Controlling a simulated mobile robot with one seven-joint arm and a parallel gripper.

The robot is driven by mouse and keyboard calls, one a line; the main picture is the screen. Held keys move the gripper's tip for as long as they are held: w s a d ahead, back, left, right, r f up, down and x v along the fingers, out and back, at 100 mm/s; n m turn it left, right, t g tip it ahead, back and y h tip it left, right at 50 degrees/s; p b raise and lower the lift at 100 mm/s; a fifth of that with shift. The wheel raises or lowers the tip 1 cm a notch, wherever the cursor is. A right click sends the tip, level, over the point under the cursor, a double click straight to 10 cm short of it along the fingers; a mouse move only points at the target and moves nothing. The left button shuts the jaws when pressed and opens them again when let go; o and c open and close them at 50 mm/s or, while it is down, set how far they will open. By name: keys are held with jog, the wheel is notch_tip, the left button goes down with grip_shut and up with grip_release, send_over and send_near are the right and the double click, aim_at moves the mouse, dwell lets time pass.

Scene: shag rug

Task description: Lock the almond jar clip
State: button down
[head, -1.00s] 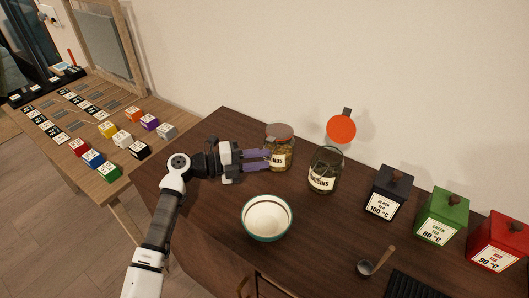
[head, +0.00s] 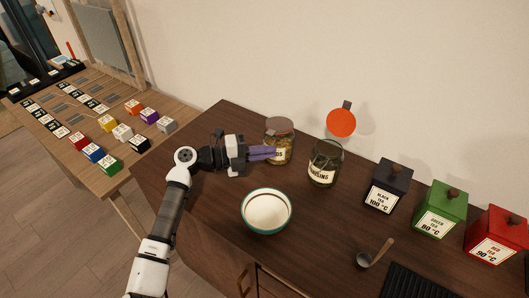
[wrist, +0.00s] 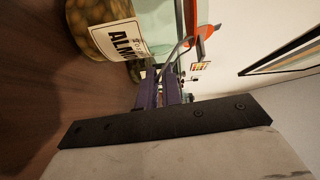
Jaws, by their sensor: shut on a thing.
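The almond jar (head: 284,155) stands on the dark wooden cabinet with its lid (head: 279,125) down on top. My gripper (head: 272,153) reaches in from the left, its purple fingertips at the jar's near left side, hiding part of the label. In the wrist view the almond jar (wrist: 98,14) lies at the upper left, label sideways. There the purple fingers (wrist: 160,90) are close together on the metal wire clip (wrist: 176,50), which runs down between them. The exact contact is small and partly hidden.
A raisin jar (head: 324,165) with its orange lid (head: 341,122) standing open is just right of the almond jar. A white bowl (head: 267,211) sits in front. Tea boxes (head: 387,186) and a scoop (head: 375,253) are to the right. The wall is close behind.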

jog(key=shift+f+b, duration=0.4)
jog(key=shift+b, duration=0.55)
jog(key=shift+w+m+h+b, duration=0.1)
jog(key=shift+m+h+b, duration=0.3)
jog(key=shift+b, duration=0.5)
jog(key=shift+r+t, duration=0.2)
jog(key=shift+t, duration=0.1)
jog(key=c, duration=1.6)
grip_release()
jog(key=shift+o, duration=0.2)
